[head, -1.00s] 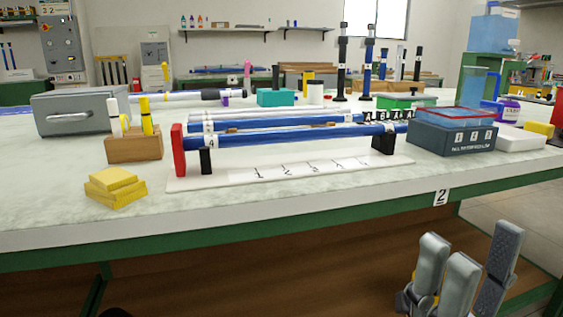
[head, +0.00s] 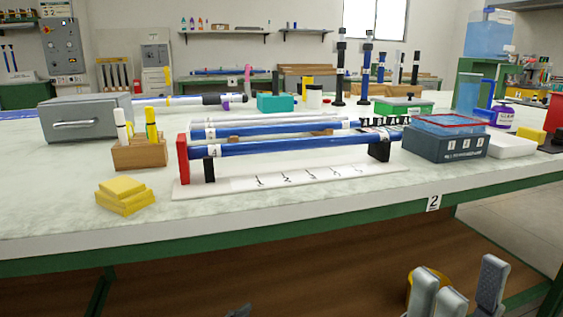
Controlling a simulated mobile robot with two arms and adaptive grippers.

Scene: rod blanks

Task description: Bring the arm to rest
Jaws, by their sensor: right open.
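My right gripper (head: 460,284) is at the bottom right, below the table's front edge. Its grey fingers stand apart with nothing between them, so it is open and empty. The rest of that arm is cut off by the frame. A small dark tip (head: 239,311) shows at the bottom edge, perhaps part of my left gripper; its jaws cannot be made out. A blue rod (head: 290,146) with a label 4 lies across black supports on a white base (head: 300,180), clear of both grippers.
The table's front edge (head: 300,240) crosses the view above my right gripper. Yellow pads (head: 125,195), a wooden pen block (head: 138,155), a grey drawer box (head: 85,118) and a dark blue box (head: 445,143) stand on it. A yellow round thing (head: 437,279) shows behind the gripper's fingers.

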